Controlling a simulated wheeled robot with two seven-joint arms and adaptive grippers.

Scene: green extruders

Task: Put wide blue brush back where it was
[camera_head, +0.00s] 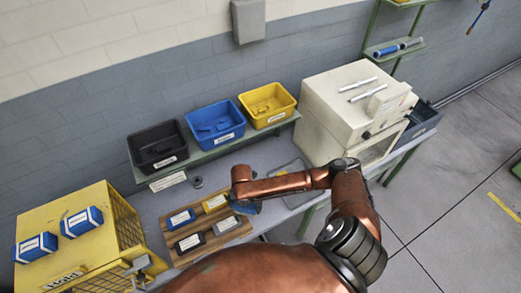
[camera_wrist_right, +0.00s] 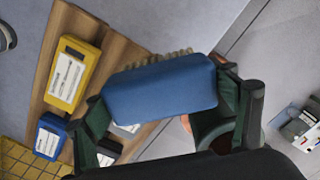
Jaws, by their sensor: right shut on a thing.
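My right gripper (camera_head: 246,200) is shut on the wide blue brush (camera_wrist_right: 160,88). In the right wrist view the brush's smooth blue body spans between the dark green fingers of the gripper (camera_wrist_right: 165,105), with a row of tan bristles on its far side. In the head view the brush (camera_head: 247,208) is partly hidden under the wrist, over the right end of a wooden board (camera_head: 213,240). I cannot tell the exact gap below it. My left gripper is not seen.
The board carries labelled blue (camera_head: 180,219), yellow (camera_head: 214,203), black (camera_head: 190,243) and grey (camera_head: 227,224) blocks. Black, blue and yellow bins (camera_head: 268,104) stand behind on a shelf. A yellow crate (camera_head: 85,250) is at left, a cream machine (camera_head: 340,105) at right.

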